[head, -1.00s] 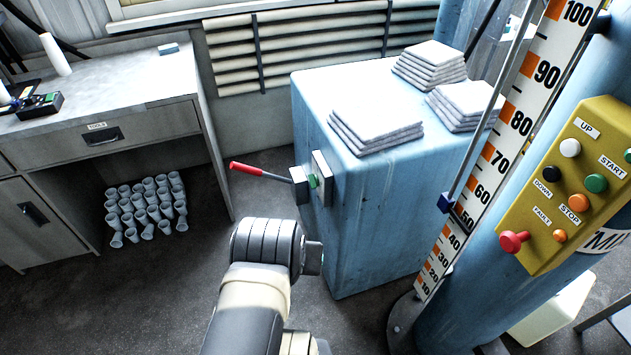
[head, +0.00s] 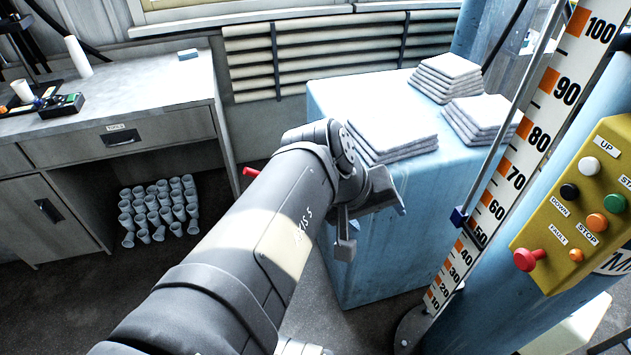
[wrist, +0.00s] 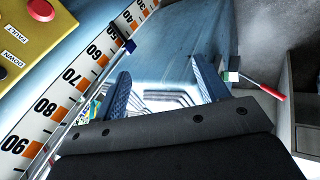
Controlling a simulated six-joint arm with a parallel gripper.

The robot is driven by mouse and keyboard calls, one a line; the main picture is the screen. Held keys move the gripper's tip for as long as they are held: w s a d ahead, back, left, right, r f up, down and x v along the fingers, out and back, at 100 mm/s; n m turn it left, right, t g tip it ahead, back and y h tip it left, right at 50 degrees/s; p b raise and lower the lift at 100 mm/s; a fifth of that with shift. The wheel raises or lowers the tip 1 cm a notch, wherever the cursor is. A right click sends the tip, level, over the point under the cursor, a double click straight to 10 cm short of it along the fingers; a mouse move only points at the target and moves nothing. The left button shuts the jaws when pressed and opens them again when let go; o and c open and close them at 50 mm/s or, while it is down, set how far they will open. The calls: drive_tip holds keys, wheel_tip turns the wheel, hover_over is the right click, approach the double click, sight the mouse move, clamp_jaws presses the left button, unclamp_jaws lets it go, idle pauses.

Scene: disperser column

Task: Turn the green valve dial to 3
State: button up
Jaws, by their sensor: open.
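My gripper (head: 368,222) hangs beside the upper part of the blue cabinet (head: 385,255) in the head view. A small green part by a pale plate (wrist: 230,76) shows just right of the right finger, at the base of the red-handled lever (wrist: 265,88). I cannot tell whether this is the green dial, and no number on it is readable. In the head view my arm hides that spot; only the red handle's end (head: 250,172) shows.
Stacks of white slabs (head: 395,135) lie on the cabinet close to my wrist. A blue column with a scale (head: 510,160) and a yellow button panel (head: 580,205) stands at right. A desk (head: 120,110) is at left, with cups (head: 158,208) below it.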

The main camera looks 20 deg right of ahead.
drive_tip(key=w+f+n+g+h, duration=0.2)
drive_tip(key=w+f+n, duration=0.25)
drive_tip(key=w, duration=0.65)
drive_tip(key=w+f+n+g+h, duration=0.1)
drive_tip(key=w+f+n, duration=0.3)
drive_tip(key=w, duration=0.6)
drive_tip(key=w+a+f+n+t+h, duration=0.2)
drive_tip(key=w+a+f+n, duration=0.2)
drive_tip(key=w+a+f, duration=0.45)
drive_tip(key=w+a+f+n+t+h, duration=0.35)
drive_tip(key=w+a+f, duration=0.2)
drive_tip(key=f, duration=0.65)
drive_tip(key=f+x, duration=0.1)
drive_tip(key=x, duration=1.6)
drive_tip(key=shift+s+d+f+g+y, duration=0.2)
drive_tip(key=shift+d+f+g+y, duration=0.1)
drive_tip(key=shift+g+y, duration=0.15)
drive_tip(key=c, duration=1)
